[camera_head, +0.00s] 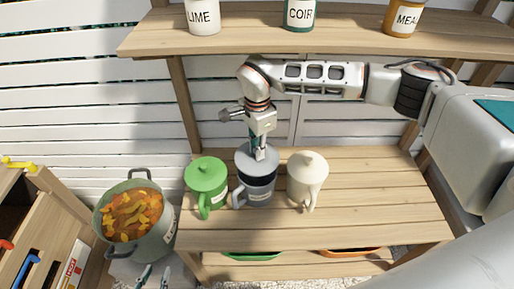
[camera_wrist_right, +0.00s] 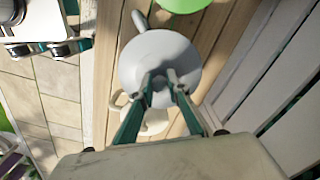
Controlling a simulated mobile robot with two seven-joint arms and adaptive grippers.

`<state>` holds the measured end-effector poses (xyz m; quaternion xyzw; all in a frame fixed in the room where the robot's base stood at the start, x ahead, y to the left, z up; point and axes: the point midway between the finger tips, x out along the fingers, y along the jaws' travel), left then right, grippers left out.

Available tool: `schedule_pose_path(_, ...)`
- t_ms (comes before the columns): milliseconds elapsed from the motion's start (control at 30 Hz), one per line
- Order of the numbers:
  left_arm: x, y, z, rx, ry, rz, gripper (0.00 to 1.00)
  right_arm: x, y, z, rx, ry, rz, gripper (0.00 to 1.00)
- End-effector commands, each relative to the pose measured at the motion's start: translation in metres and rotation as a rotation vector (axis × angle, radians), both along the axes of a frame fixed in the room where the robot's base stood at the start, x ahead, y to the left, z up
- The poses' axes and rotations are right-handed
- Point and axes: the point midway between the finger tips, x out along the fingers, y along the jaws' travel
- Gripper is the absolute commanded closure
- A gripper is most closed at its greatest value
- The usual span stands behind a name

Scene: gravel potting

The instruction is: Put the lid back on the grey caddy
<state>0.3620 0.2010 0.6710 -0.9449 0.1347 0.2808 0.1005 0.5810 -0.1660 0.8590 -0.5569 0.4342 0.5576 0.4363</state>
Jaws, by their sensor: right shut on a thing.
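The grey caddy (camera_head: 259,196) stands on the bench between the green and cream caddies, its handle at the left. My right gripper (camera_head: 258,155) is shut on the knob of the grey lid (camera_head: 245,163). The lid is over the caddy's mouth, and a dark strip of the opening shows below it at the front. I cannot tell whether the lid touches the rim at the back. In the right wrist view the grey lid (camera_wrist_right: 150,55) is under the fingers (camera_wrist_right: 160,78) and hides most of the caddy. My left gripper (camera_head: 155,275) is open and empty at the bottom left.
The green caddy (camera_head: 206,175) is close on the left and the cream caddy (camera_head: 306,175) close on the right, both lidded. A pot of orange pieces (camera_head: 112,240) stands at the left. A shelf with jars (camera_head: 320,40) runs above. The bench's right side is clear.

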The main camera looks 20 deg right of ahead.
Motion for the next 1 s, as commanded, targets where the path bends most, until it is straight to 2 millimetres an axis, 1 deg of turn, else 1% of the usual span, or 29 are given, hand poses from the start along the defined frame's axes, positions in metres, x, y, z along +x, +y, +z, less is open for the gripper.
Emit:
schedule_pose_path(33, -0.001, 0.0, -0.005, 0.001, 0.002, 0.0, 0.71, -0.001, 0.0, -0.005, 0.0, 0.002, 0.0, 1.0)
schedule_pose_path(433, -0.007, 0.0, -0.037, 0.001, 0.019, 0.0, 0.71, -0.001, 0.0, -0.041, 0.001, 0.004, -0.001, 1.0)
schedule_pose_path(700, -0.008, 0.0, -0.044, 0.001, 0.024, 0.0, 0.71, -0.001, 0.0, -0.057, 0.0, 0.002, -0.002, 1.0)
schedule_pose_path(1000, -0.008, 0.0, -0.043, 0.0, 0.02, 0.0, 0.71, 0.0, 0.0, -0.059, 0.0, 0.001, -0.002, 1.0)
